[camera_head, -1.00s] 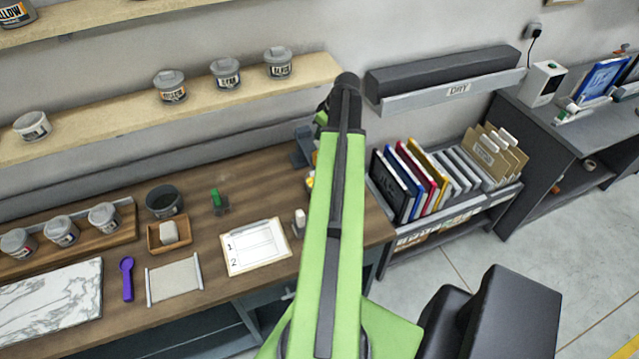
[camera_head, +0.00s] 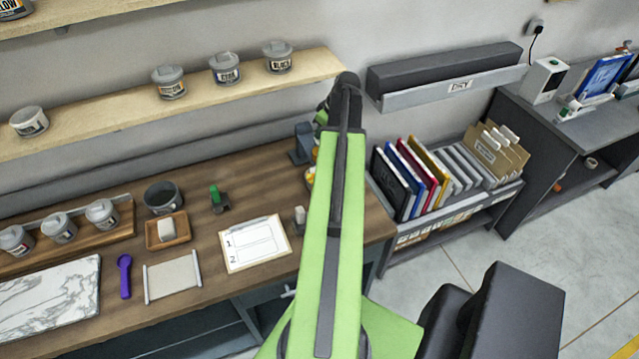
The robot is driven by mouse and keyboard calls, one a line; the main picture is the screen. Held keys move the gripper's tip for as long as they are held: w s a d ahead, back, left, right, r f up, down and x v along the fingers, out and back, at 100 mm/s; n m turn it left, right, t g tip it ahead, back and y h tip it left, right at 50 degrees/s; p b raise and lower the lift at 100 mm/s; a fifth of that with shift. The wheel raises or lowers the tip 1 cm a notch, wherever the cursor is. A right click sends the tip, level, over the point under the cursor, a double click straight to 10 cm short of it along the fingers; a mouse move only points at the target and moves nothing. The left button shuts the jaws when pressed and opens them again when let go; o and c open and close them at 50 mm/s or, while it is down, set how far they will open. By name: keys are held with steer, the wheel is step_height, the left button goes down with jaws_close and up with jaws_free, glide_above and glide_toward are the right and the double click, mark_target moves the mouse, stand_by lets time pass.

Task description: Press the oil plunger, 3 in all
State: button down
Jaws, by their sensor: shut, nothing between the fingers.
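My green arm (camera_head: 337,220) rises through the middle of the head view to a dark joint at its top. A small dark and green part of my arm shows just left of that joint. My gripper is hidden behind the arm, so its fingers do not show. No oil plunger can be clearly made out. A dark blue-grey stand (camera_head: 303,145) and a yellow-orange item beside it, at the back of the wooden bench (camera_head: 250,180), are partly covered by my arm. I cannot tell whether either belongs to the plunger.
The bench holds a numbered sheet (camera_head: 254,244), a small green-topped item (camera_head: 215,197), a dark tub (camera_head: 163,198), a purple scoop (camera_head: 124,275) and a marble slab (camera_head: 45,303). A shelf (camera_head: 120,112) with jars hangs above. A rack of coloured folders (camera_head: 415,175) stands right.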

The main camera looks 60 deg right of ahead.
steer(key=shift+f+b, duration=0.35)
steer(key=shift+f, duration=0.15)
steer(key=shift+r, duration=0.15)
steer(key=shift+r+p, duration=1.15)
steer(key=shift+p, duration=0.2)
step_height(320, 180, up, 6)
steer(key=p, duration=0.6)
